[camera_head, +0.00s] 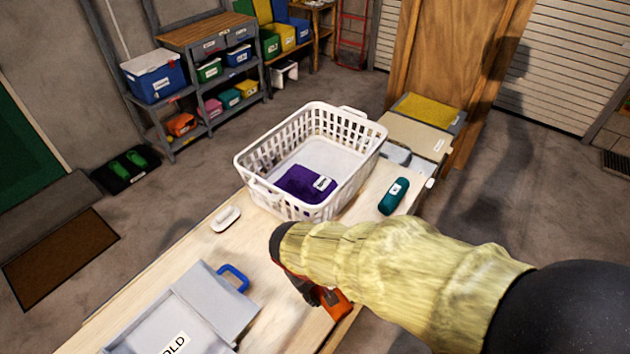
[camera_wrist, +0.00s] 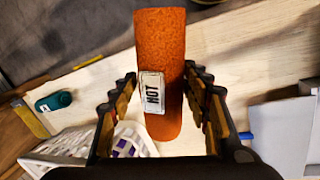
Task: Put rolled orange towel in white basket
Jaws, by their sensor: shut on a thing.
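The rolled orange towel (camera_wrist: 160,45) with a white label is between the two fingers of my gripper (camera_wrist: 162,105) in the wrist view. My gripper is shut on it. In the head view my gripper (camera_head: 312,290) is low over the table's near right edge, partly hidden by my arm, and only a piece of the orange towel (camera_head: 337,303) shows. I cannot tell whether the towel touches the table. The white basket (camera_head: 262,160) stands on the table beyond my gripper, with a folded purple cloth (camera_head: 303,185) inside. The basket's rim also shows in the wrist view (camera_wrist: 75,142).
A teal roll (camera_head: 393,196) lies right of the basket. A white oval object (camera_head: 226,218) lies left of it. A grey bin (camera_head: 205,300) with a blue handle is at the table's near left. Open room remains inside the basket.

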